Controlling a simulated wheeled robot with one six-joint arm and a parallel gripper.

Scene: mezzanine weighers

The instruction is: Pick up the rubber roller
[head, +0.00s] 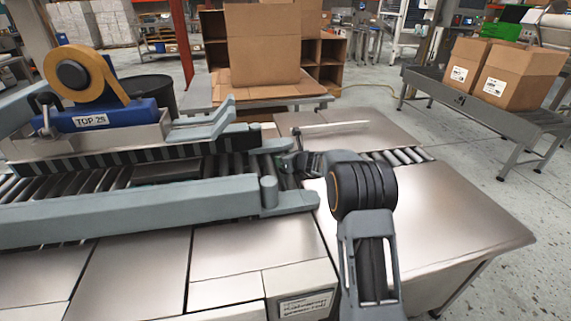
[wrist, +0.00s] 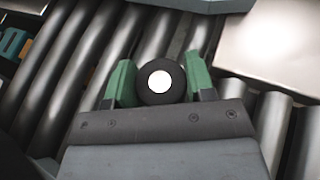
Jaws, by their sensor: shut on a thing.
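The rubber roller (wrist: 150,92) shows in the wrist view as a black round end with a white disc at its centre. My gripper (wrist: 161,78) is shut on it, with one green finger pressed against each side. The metal conveyor rollers lie behind it; I cannot tell whether it touches them. In the head view my gripper (head: 290,163) is small, over the conveyor near the end of the grey side rails. My arm partly blocks that area, and I cannot make out the rubber roller there.
A conveyor of metal rollers (head: 410,156) runs between grey rails (head: 130,213) and steel tabletops (head: 450,205). A tape dispenser unit (head: 95,118) stands over it at left. A cardboard box (head: 262,45) stands behind. The steel top at right is clear.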

